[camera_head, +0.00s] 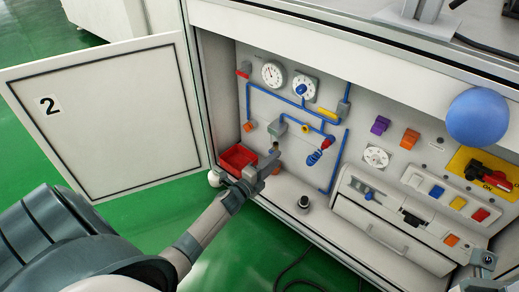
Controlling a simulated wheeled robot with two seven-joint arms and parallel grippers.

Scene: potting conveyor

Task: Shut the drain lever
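The open cabinet holds a panel with blue pipes (272,87) and several coloured handles. A blue lever with a red part (316,157) sits on the lower piping and slants down to the left. No label marks it as the drain lever, so I cannot tell which handle that is. My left gripper (272,163) reaches into the cabinet in front of the lower pipe end, left of the blue lever and apart from it. Its fingers are small and seen from behind, so their opening is unclear. A grey part (484,262) at the lower right may belong to my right gripper.
The door marked 2 (110,120) stands open at left. A red bin (238,157) and a small black-topped knob (304,202) are at the cabinet floor. Gauges (272,73), a blue ball (477,117) and a red switch on yellow (484,172) are nearby.

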